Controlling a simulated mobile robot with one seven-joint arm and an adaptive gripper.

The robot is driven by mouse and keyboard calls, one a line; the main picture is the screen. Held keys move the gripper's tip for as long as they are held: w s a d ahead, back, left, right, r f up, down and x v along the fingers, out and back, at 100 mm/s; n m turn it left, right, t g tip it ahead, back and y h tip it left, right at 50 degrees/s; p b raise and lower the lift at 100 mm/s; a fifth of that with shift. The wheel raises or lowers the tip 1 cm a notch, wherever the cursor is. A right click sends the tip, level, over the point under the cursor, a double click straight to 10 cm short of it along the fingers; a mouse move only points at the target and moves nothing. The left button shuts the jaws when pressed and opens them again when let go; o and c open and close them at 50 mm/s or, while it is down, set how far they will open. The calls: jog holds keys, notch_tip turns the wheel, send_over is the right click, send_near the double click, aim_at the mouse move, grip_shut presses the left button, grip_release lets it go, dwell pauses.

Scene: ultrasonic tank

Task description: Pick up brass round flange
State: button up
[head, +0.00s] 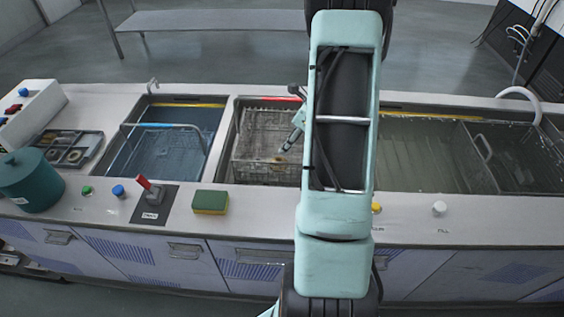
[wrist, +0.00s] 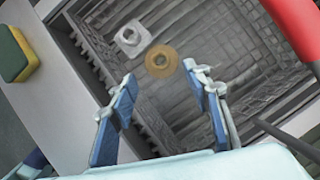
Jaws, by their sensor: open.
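The brass round flange (wrist: 161,61) lies in the wire basket (wrist: 185,113) inside a sunken tank, seen in the wrist view. It is a ring with a central hole. In the head view, a small brass-coloured spot (head: 278,159) shows in the basket, beside my gripper. My gripper (wrist: 158,77) is open, its two blue-padded fingers apart and nothing between them. The fingers point toward the flange, which appears beyond and between the tips. I cannot tell the exact height gap. In the head view my gripper (head: 290,141) is over the basket, and my arm hides the area right of it.
A pale square flange (wrist: 132,38) lies close beside the brass one. A red handle bar (wrist: 297,32) crosses the basket's side. A sponge (head: 211,202) sits on the counter in front. Another tank with a blue-handled basket (head: 165,125) is to the left.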

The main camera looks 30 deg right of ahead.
aim_at(279, 159)
jog(key=x, duration=0.4)
jog(key=shift+s+p+x, duration=0.1)
jog(key=shift+p+x, duration=0.2)
jog(key=shift+x, duration=1.1)
jog(key=shift+s+p+x, duration=0.15)
jog(key=shift+p+x, duration=0.15)
jog(key=shift+x, duration=1.05)
jog(key=shift+f, duration=0.1)
grip_shut()
